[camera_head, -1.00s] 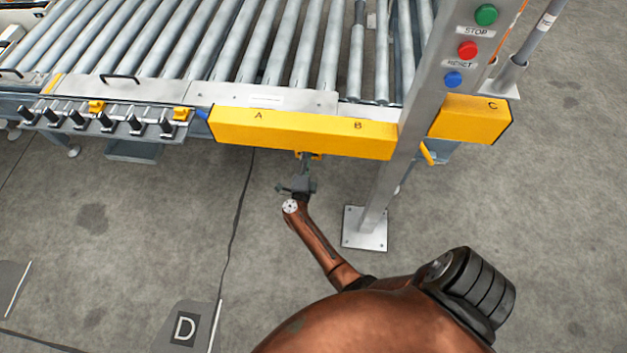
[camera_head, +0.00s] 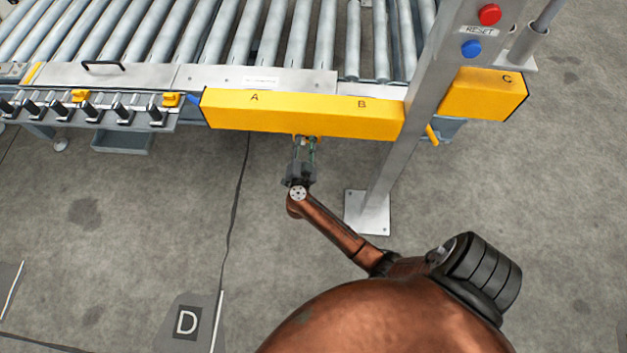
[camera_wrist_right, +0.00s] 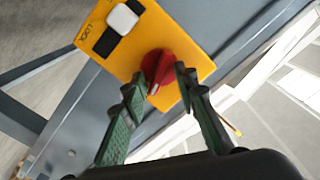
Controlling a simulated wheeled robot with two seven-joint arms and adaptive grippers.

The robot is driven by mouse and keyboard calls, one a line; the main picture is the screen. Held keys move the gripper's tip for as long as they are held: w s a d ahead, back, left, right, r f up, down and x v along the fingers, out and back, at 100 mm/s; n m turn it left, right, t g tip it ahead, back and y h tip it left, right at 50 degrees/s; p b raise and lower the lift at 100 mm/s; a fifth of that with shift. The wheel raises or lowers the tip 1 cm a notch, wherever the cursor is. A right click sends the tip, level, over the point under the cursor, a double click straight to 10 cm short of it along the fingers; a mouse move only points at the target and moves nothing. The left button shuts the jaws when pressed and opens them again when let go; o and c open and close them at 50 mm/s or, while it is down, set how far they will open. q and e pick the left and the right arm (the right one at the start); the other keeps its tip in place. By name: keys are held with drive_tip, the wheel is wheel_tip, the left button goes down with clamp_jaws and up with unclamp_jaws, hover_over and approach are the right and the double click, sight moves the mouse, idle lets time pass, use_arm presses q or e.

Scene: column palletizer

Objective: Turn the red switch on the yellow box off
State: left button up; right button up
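In the right wrist view, a small yellow box (camera_wrist_right: 200,62) carries a red rotary switch (camera_wrist_right: 165,72), a white square button and a black label strip. My right gripper (camera_wrist_right: 160,88) is open, with its green-padded fingers on either side of the red switch. The right fingertip is very close to the knob; I cannot tell if either finger touches it. In the head view my right gripper (camera_head: 306,142) reaches the front lower edge of a long yellow beam (camera_head: 300,116) marked A and B. The switch is hidden there. My left gripper is not in view.
A grey metal post (camera_head: 405,135) with a red button (camera_head: 490,14) and a blue button (camera_head: 471,49) stands right of my right gripper. The roller conveyor (camera_head: 240,40) lies behind the beam. The concrete floor (camera_head: 130,240) at left is open.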

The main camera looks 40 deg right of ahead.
drive_tip(key=p+v, duration=0.3)
drive_tip(key=v, duration=0.4)
use_arm(q)
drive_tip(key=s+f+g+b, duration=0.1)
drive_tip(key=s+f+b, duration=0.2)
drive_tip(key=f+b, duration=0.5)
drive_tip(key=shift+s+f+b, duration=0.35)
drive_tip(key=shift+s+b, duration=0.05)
drive_tip(key=shift+b, duration=1)
use_arm(e)
drive_tip(key=s+a+f+n+t+y, duration=0.3)
drive_tip(key=s+a+f+n+y, duration=0.2)
drive_tip(key=s+f+n+y, duration=0.2)
drive_tip(key=s+a+f+n+t+y, duration=0.3)
drive_tip(key=s+a+f+n+y, duration=0.2)
drive_tip(key=s, duration=0.6)
drive_tip(key=shift+s+a+f+n+y, duration=0.25)
drive_tip(key=shift+f+n+y, duration=1.1)
drive_tip(key=shift+n, duration=0.85)
drive_tip(key=shift+f+h, duration=0.2)
drive_tip(key=shift+h, duration=0.05)
